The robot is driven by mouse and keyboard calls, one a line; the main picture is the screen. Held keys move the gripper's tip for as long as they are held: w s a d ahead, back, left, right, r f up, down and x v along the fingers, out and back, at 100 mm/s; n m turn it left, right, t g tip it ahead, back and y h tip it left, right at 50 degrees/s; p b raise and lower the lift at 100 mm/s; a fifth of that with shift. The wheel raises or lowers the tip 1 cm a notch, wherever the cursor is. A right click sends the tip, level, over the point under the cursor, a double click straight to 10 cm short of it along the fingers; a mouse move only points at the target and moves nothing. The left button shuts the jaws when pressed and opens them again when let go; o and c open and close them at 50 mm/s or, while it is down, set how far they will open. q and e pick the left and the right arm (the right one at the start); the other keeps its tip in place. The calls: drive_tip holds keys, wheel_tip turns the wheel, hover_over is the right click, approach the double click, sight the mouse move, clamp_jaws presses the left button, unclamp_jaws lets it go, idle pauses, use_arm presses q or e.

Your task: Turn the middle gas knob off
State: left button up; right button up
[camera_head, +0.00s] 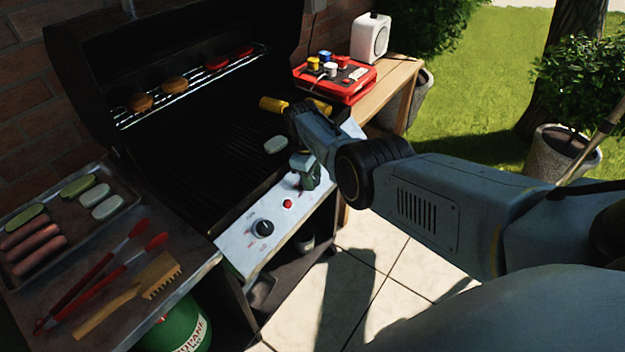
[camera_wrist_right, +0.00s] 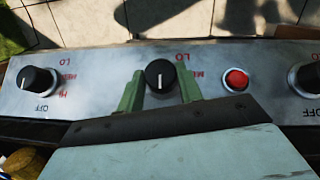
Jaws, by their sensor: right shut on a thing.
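The middle gas knob (camera_wrist_right: 160,74) is black with a white line, on the grill's silver control panel (camera_wrist_right: 95,60). In the right wrist view the green fingers of my right gripper (camera_wrist_right: 160,92) stand on either side of it, shut on it. The white line runs about upright in that view. A red LO marking shows beside it; its OFF marking is hidden behind the gripper. In the head view my right gripper (camera_head: 305,172) reaches down to the panel and mostly hides this knob. My left gripper is in neither view.
A red button (camera_head: 287,203) and another knob (camera_head: 262,228) lie left of my gripper; a third knob (camera_wrist_right: 37,79) shows in the wrist view. The open black grill (camera_head: 190,125) holds food. A side shelf (camera_head: 150,225) carries sausages, tongs and a brush.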

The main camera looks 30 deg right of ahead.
drive_tip(key=shift+s+f, duration=0.1)
drive_tip(key=shift+f, duration=0.05)
idle(0.3)
drive_tip(key=o, duration=1)
drive_tip(key=shift+r, duration=0.2)
drive_tip(key=shift+r, duration=0.25)
drive_tip(key=r+p, duration=0.1)
drive_tip(key=r, duration=0.3)
drive_tip(key=a+r+p, duration=0.1)
drive_tip(key=r+p, duration=0.1)
drive_tip(key=r, duration=0.2)
drive_tip(key=w+r+p, duration=0.1)
drive_tip(key=r+p, duration=0.1)
drive_tip(key=r, duration=0.2)
drive_tip(key=shift+a+r, duration=0.15)
drive_tip(key=shift+r, duration=0.1)
